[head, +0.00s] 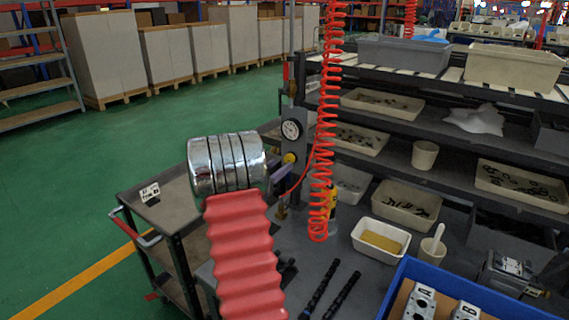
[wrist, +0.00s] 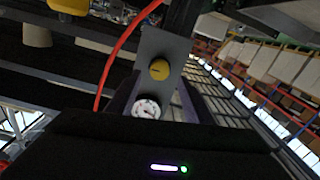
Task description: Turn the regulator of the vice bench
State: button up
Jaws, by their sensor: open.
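My gripper (wrist: 160,78) is open, one finger to each side of the knob in the picture. Its tips appear close to the knob; I cannot tell whether they reach around it. In the head view my gripper (head: 288,168) shows just below the knob, partly hidden by my wrist.
A red coiled hose (head: 325,120) hangs right of the regulator. The bench (head: 310,265) holds black tools, white bins (head: 381,240) and a blue tray (head: 405,275). A grey cart (head: 170,205) stands at left. Shelves with bins rise behind.

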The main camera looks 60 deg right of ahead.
aim_at(287, 160)
jog(key=shift+s+d, duration=0.15)
jog(key=shift+d, duration=0.95)
jog(key=shift+s+d, duration=0.15)
jog(key=shift+d, duration=0.95)
jog(key=shift+c, duration=0.6)
jog(key=c, duration=0.9)
